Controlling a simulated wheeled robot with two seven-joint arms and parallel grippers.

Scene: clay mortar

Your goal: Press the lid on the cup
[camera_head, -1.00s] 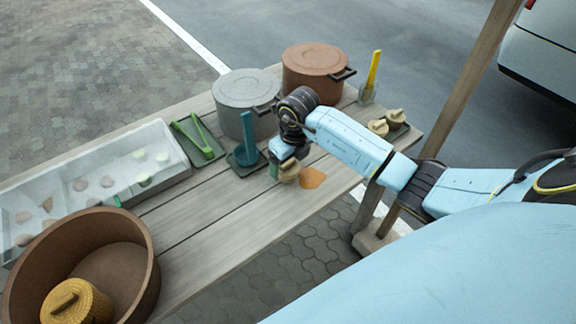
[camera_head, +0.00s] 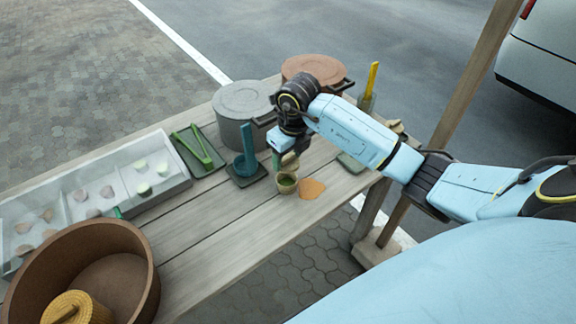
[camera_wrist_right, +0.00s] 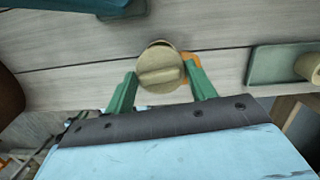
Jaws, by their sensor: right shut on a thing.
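My right gripper (camera_head: 288,163) is shut on a beige round lid with a raised bar handle. In the right wrist view the lid (camera_wrist_right: 160,72) sits between my green fingers (camera_wrist_right: 160,86). The small beige cup (camera_head: 287,187) stands upright on the wooden table just below the gripper. Its opening shows green inside, so the lid is above it and apart from it. In the right wrist view the lid hides most of the cup. My left gripper is out of view.
An orange patch (camera_head: 311,189) lies beside the cup. A green tray (camera_head: 350,163) is partly hidden behind my right arm. A teal ladle (camera_head: 246,160), a grey pot (camera_head: 240,104) and a brown pot (camera_head: 312,67) stand behind. A brown tub (camera_head: 140,275) is front left.

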